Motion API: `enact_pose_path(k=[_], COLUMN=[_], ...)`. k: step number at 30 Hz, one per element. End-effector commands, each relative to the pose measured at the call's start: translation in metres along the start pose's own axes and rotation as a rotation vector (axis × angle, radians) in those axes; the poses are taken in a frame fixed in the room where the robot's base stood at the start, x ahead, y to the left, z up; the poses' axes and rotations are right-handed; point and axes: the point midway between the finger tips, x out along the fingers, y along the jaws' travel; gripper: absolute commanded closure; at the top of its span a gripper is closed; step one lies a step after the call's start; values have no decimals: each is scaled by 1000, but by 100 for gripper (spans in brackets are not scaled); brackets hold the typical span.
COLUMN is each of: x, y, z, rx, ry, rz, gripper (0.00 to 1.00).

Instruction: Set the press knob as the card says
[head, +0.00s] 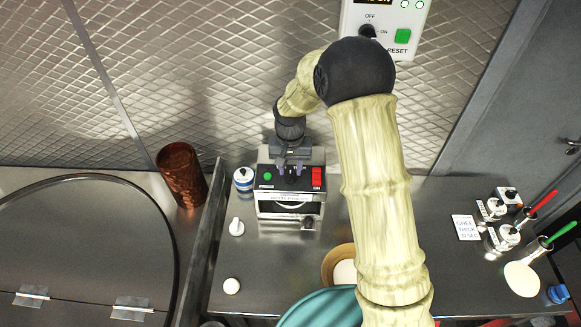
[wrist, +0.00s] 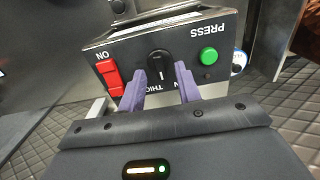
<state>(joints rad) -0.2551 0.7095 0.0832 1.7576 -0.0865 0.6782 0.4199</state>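The press (head: 290,203) is a small metal box with a dark control panel, standing on the counter against the wall. In the wrist view its panel is upside down, with the black round knob (wrist: 160,64) between a red switch (wrist: 110,78) and a green button (wrist: 208,56). A pale mark on the knob points down in the picture, between partly hidden THICK and THIN lettering. My gripper (wrist: 160,72) has one purple finger on each side of the knob, seemingly with slight gaps. It also shows over the panel in the head view (head: 291,168). The white card (head: 467,227) appears to read THICK; its other words are unclear.
A blue-and-white jar (head: 243,180) stands just left of the press, and a copper tumbler (head: 181,174) farther left. A teal dish (head: 320,310) is at the front.

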Motion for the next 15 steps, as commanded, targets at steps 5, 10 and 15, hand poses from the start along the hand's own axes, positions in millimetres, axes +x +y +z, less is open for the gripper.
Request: enact_pose_path(k=[5, 10, 15], x=[15, 18, 18], y=[0, 0, 0], z=[0, 0, 0], rx=[-1, -1, 0], ry=[-1, 1, 0], rz=[1, 0, 0], gripper=[66, 66, 76])
